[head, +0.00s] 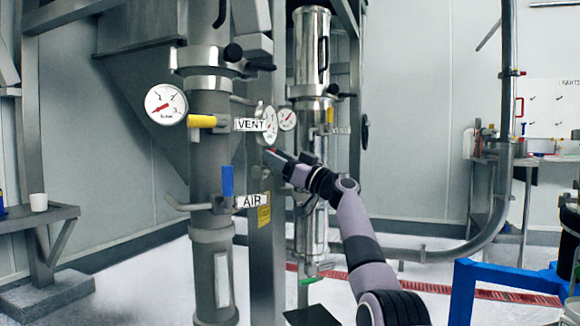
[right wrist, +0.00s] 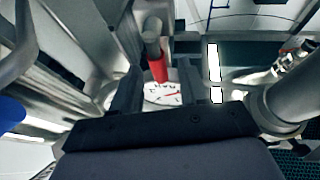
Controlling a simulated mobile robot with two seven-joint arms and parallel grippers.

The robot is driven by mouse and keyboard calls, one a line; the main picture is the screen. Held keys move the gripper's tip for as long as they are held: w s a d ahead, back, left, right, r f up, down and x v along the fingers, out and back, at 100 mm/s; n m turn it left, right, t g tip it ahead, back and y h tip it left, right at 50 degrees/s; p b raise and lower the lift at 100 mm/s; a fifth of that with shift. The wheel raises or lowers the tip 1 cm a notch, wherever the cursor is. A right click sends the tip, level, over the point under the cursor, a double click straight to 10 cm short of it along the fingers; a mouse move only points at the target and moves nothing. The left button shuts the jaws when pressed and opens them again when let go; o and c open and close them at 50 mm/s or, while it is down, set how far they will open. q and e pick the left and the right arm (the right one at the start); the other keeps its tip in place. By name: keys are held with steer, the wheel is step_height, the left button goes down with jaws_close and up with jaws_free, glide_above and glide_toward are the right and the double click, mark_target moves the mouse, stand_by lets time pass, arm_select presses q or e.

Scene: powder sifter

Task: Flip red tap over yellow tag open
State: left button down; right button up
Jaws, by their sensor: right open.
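The red tap (right wrist: 158,68) shows in the right wrist view as a red handle on a grey stem. It appears between the two dark fingers of my right gripper (right wrist: 157,82), with a gap on either side. In the head view only a small red bit (head: 270,150) shows at the tip of my right gripper (head: 283,156), by the grey post; the rest of the tap is hidden. My right gripper is open. A yellow tag (head: 264,214) is on the post below the gripper. My left gripper is not in view.
A yellow handle (head: 201,121) by the VENT label and a blue handle (head: 227,180) by the AIR label sit on the left pipe. Pressure gauges (head: 166,104) stand close by. A steel cylinder (head: 312,60) rises behind my right arm.

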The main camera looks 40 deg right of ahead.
steer(key=v, duration=0.6)
steer(key=shift+s, duration=0.2)
stand_by(0.4)
